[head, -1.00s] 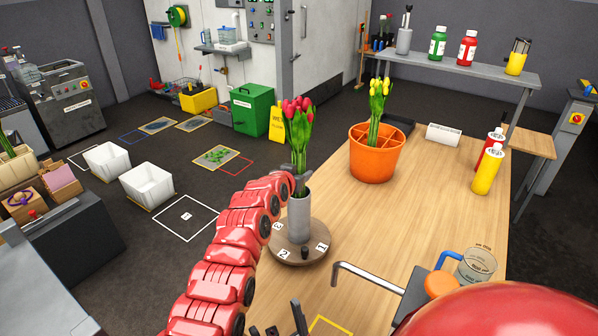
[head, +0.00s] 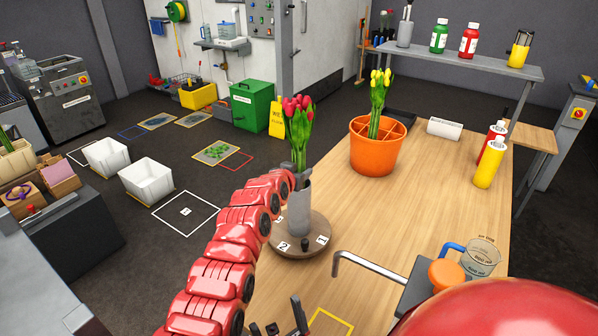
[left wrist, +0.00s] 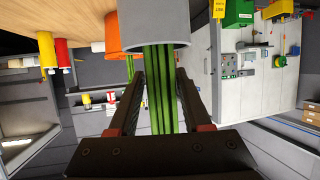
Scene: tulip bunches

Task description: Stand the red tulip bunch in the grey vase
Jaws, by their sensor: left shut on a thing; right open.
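The red tulip bunch (head: 299,125) is upright, its red heads on top and green stems below. My left gripper (left wrist: 160,76) is shut on its stems (left wrist: 162,100), just above the vase. The grey vase (head: 299,212) stands upright on a round turntable (head: 287,246); its rim also shows in the left wrist view (left wrist: 153,27). The stems run down to the vase mouth; their lower ends are hidden. In the head view my red left arm covers most of that gripper. My right gripper (head: 282,326) is open and empty at the bottom edge, partly cut off.
An orange divided pot (head: 375,155) with a yellow tulip bunch (head: 378,105) stands behind and right of the vase. Yellow (head: 487,165) and red bottles stand at the table's right. A bent metal rod (head: 365,265) and a beaker (head: 481,258) are at the front right. The middle table is clear.

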